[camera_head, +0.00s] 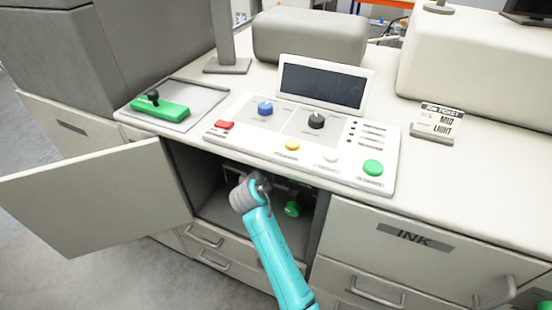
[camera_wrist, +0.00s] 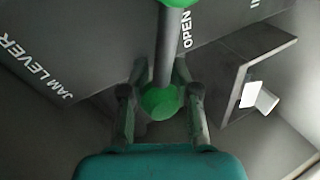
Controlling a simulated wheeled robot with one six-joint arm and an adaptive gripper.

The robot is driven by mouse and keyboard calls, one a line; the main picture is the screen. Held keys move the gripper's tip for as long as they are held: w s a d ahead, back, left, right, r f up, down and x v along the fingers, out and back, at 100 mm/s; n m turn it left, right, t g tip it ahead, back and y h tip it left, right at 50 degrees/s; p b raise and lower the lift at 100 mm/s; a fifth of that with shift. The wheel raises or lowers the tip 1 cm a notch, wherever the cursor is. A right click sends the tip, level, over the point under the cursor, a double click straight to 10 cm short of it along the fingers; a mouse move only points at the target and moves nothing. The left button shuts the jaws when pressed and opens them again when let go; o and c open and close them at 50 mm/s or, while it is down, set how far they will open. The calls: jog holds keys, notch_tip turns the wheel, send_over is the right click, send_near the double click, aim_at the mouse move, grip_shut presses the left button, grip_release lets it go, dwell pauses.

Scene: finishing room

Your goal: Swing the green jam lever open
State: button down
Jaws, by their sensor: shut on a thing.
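The green jam lever shows in the wrist view as a grey rod (camera_wrist: 167,45) with a round green knob (camera_wrist: 160,102) at its near end and a green part at the top edge. White "JAM LEVER" lettering is to the left and "OPEN" is just right of the rod. My gripper (camera_wrist: 160,76) is shut on the lever, its fingers on both sides of the rod and knob. In the head view my arm reaches into the open cabinet (camera_head: 215,205); a green part of the lever (camera_head: 292,209) shows there, and my fingertips are mostly hidden.
The cabinet door (camera_head: 95,200) stands open to the left. The control panel (camera_head: 250,145) overhangs the opening, with the INK drawer (camera_head: 400,240) at right. In the wrist view a dark bracket (camera_wrist: 240,70) with a white piece (camera_wrist: 258,96) stands right of the lever.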

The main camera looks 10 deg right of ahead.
jog(key=shift+a+f+n+g+h, duration=0.25)
jog(key=shift+f+n+g+h, duration=0.15)
jog(key=shift+f+n, duration=0.4)
jog(key=shift+f, duration=0.2)
jog(key=c, duration=1.1)
grip_release()
jog(key=shift+r, duration=0.1)
jog(key=shift+r, duration=0.1)
jog(key=v, duration=1.2)
